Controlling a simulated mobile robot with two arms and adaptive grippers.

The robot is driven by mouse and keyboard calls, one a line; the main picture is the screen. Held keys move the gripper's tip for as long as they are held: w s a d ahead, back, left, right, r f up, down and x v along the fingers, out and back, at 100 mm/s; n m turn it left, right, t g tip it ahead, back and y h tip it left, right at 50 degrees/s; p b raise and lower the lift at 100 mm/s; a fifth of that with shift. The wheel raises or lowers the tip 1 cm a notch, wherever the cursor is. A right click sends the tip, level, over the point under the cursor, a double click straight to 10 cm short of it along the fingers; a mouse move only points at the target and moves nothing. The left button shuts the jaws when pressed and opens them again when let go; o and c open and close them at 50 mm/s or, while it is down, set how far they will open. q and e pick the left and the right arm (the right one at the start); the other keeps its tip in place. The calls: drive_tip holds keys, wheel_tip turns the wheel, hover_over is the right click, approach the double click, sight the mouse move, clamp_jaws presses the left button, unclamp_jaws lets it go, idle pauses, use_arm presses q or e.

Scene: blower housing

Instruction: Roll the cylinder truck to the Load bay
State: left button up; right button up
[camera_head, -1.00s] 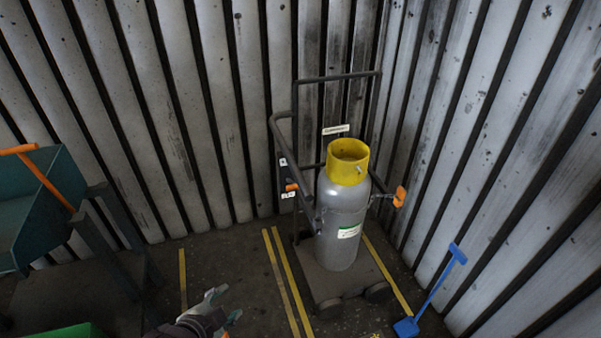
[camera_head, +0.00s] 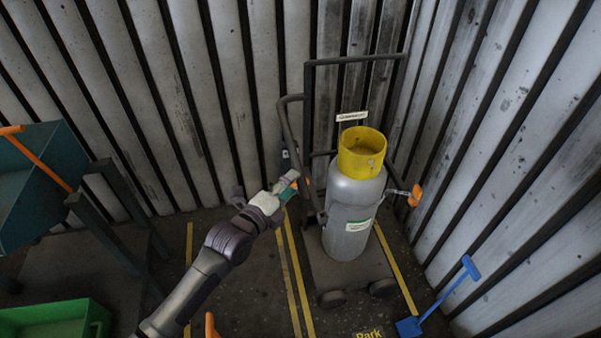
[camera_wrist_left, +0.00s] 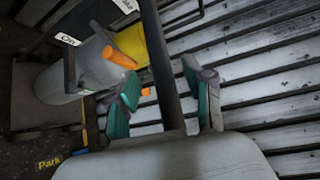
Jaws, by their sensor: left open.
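The cylinder truck (camera_head: 320,270) stands in the corner against the ribbed walls, with a dark tubular frame and small wheels. It carries an upright grey cylinder (camera_head: 350,215) with a yellow collar (camera_head: 361,152). My left gripper (camera_head: 287,186) is beside the truck's left side rail in the head view, overlapping an orange part there. In the left wrist view, the open green-tipped fingers (camera_wrist_left: 165,105) lie on either side of a dark tube (camera_wrist_left: 160,60) of the frame. I cannot tell whether they touch it. The right gripper is not in view. No Load bay sign shows.
Yellow floor lines (camera_head: 297,275) flank the truck, with painted "Park" lettering (camera_head: 369,335) in front. A blue shovel (camera_head: 445,297) leans at the right wall. A green bin (camera_head: 50,322) and a teal hopper (camera_head: 35,190) stand at left. Some floor in front is clear.

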use_arm(q)
drive_tip(key=x, duration=0.4)
drive_tip(key=shift+w, duration=0.1)
drive_tip(key=shift+w+d, duration=0.15)
drive_tip(key=shift+w, duration=0.1)
drive_tip(key=shift+w+d, duration=0.15)
drive_tip(key=shift+w, duration=0.1)
drive_tip(key=shift+c, duration=1)
clamp_jaws()
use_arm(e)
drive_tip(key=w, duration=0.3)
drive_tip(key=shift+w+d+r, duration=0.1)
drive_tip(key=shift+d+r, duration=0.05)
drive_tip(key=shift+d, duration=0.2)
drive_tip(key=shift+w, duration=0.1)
